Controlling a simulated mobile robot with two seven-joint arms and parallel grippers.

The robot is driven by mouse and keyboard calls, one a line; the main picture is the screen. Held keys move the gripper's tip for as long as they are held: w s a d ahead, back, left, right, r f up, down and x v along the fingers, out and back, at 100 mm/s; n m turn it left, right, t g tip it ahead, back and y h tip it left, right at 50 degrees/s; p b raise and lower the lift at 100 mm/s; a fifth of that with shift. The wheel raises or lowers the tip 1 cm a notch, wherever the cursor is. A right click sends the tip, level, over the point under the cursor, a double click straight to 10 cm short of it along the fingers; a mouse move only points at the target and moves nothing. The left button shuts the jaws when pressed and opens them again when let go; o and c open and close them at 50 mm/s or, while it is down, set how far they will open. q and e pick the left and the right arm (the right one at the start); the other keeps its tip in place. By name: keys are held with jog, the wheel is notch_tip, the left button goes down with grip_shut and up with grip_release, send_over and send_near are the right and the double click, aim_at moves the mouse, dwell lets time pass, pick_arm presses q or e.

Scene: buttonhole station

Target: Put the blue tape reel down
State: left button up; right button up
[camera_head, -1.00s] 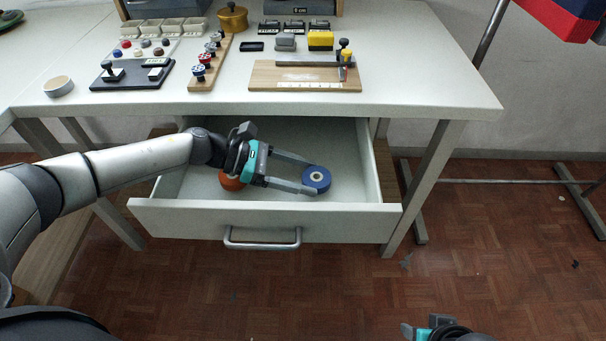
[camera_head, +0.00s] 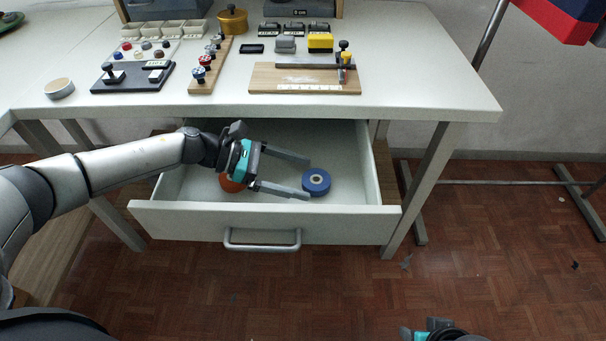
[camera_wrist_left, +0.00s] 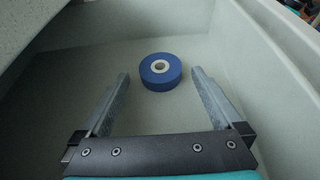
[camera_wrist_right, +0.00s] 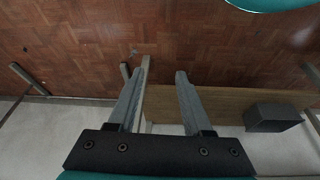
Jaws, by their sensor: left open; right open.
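The blue tape reel (camera_head: 316,183) lies flat on the floor of the open drawer (camera_head: 348,150), toward its right side. In the left wrist view the reel (camera_wrist_left: 161,72) sits just beyond and between the fingertips, touching neither. My left gripper (camera_head: 309,179) is open and empty inside the drawer, to the left of the reel. It also shows open in the left wrist view (camera_wrist_left: 160,75). My right gripper (camera_wrist_right: 153,72) is open and empty over the floor, away from the desk. In the head view only its top shows at the bottom edge.
An orange round object (camera_head: 231,184) lies in the drawer, partly behind my left gripper. The drawer's front panel (camera_head: 340,224) and side walls surround the reel. The desk top (camera_head: 420,80) overhangs the back of the drawer and holds a wooden board (camera_head: 305,87) and stamps.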

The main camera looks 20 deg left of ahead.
pick_arm(q)
jog(key=p+v, duration=0.1)
jog(key=v, duration=0.9)
jog(key=shift+s+a+r, duration=0.1)
jog(key=shift+a+r, duration=0.05)
jog(key=shift+a, duration=0.1)
pick_arm(e)
jog(key=f, duration=0.3)
jog(key=shift+s, duration=0.3)
